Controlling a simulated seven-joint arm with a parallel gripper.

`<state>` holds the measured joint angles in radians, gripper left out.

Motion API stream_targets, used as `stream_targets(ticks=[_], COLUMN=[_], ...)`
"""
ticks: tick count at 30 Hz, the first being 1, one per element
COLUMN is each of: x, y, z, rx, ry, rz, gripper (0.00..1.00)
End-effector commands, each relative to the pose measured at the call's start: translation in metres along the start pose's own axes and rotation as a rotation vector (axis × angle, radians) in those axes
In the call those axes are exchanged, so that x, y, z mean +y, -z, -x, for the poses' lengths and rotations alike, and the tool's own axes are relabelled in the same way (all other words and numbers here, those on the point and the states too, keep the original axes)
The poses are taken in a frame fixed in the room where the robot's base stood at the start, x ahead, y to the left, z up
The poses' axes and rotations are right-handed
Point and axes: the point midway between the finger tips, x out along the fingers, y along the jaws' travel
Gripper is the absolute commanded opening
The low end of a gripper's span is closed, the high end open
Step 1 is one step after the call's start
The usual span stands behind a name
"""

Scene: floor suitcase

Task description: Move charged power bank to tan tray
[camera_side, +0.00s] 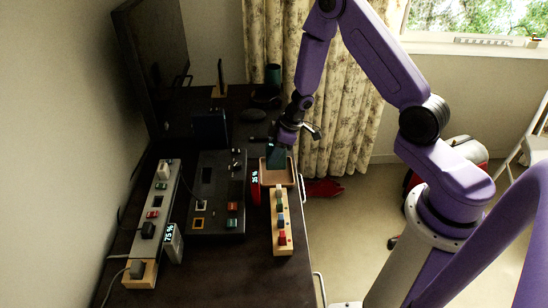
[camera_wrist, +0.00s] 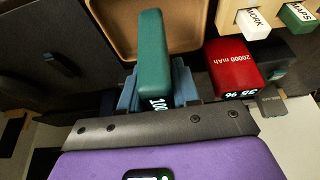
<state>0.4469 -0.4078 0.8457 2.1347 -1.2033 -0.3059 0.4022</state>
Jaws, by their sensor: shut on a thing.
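My gripper (camera_wrist: 157,88) is shut on a green power bank (camera_wrist: 152,45), with a finger on each side of it. The power bank's label starts with "100"; the rest is hidden by the gripper. The tan tray (camera_wrist: 106,22) lies behind the power bank in the wrist view. In the side view, the power bank (camera_side: 276,156) is upright under my gripper (camera_side: 284,143), over the tan tray (camera_side: 264,178). I cannot tell whether it touches the tray floor. A red power bank (camera_wrist: 232,68) marked "20000 mAh" and "35 %" is beside the tray.
A grey power bank (camera_side: 173,244) showing "75 %" stands by a power strip (camera_side: 149,225) at the left. A dark panel (camera_side: 216,205) lies mid-desk. A wooden block rack (camera_side: 282,238) is in front of the tray. The desk's right edge is close.

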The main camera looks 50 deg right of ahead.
Motion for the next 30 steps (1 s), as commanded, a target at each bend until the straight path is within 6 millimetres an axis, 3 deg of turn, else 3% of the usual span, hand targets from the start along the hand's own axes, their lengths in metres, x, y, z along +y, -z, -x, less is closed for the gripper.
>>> stream_targets(ticks=[6, 20, 21, 22, 30], x=[0.0, 0.0, 0.0, 0.0, 0.0], y=[-0.008, -0.01, -0.01, -0.01, -0.01], z=[-0.019, -0.024, -0.023, -0.023, -0.023], rx=[0.001, 0.0, 0.0, 0.0, 0.0], ry=[0.001, 0.0, 0.0, 0.0, 0.0], rz=[-0.001, -0.001, -0.001, -0.001, 0.0], gripper=[0.0, 0.0, 0.44, 0.54, 0.56])
